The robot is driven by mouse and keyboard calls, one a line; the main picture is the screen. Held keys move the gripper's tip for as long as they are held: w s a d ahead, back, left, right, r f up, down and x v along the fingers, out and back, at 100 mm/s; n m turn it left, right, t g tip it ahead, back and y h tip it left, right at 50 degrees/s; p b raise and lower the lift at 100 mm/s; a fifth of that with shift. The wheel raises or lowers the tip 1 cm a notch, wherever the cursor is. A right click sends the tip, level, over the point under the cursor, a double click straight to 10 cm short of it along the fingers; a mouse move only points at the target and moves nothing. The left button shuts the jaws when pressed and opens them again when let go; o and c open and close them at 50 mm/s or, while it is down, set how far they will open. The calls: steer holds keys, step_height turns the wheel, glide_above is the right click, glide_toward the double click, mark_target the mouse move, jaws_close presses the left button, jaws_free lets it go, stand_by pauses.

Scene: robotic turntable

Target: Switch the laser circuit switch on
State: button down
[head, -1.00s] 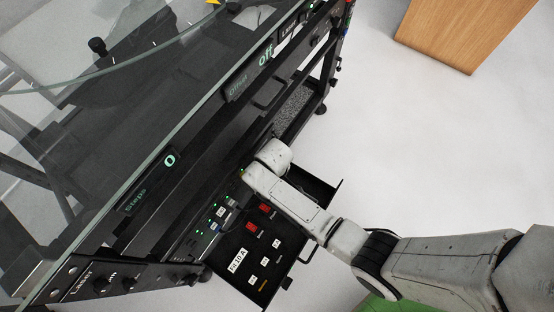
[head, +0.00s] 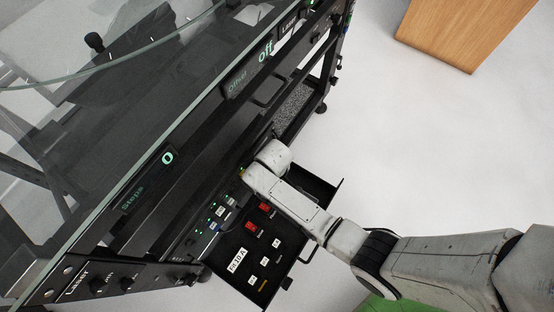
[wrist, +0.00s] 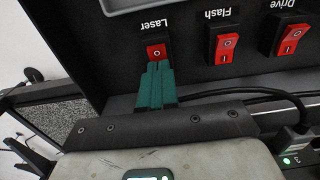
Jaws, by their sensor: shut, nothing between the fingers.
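The laser switch (wrist: 156,52) is a small red rocker under an upside-down "Laser" label in the wrist view. Its round mark shows, and its near half is covered by my fingers. My gripper (wrist: 156,65) has green fingers held together, with their tips right at the near edge of the switch. I cannot tell whether they touch or press it. In the head view my arm hides the gripper and the laser switch above the open black drawer panel (head: 232,277).
Red Flash (wrist: 226,48) and Drive (wrist: 289,39) rockers sit right of the laser switch. Black cables (wrist: 225,96) run along the panel's near edge. The glass-topped turntable frame (head: 100,228) stands left of the drawer. A wooden piece (head: 455,30) is far right; floor between is clear.

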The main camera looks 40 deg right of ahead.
step_height(320, 180, up, 7)
steer(key=p, duration=0.7)
stand_by(0.4)
stand_by(0.4)
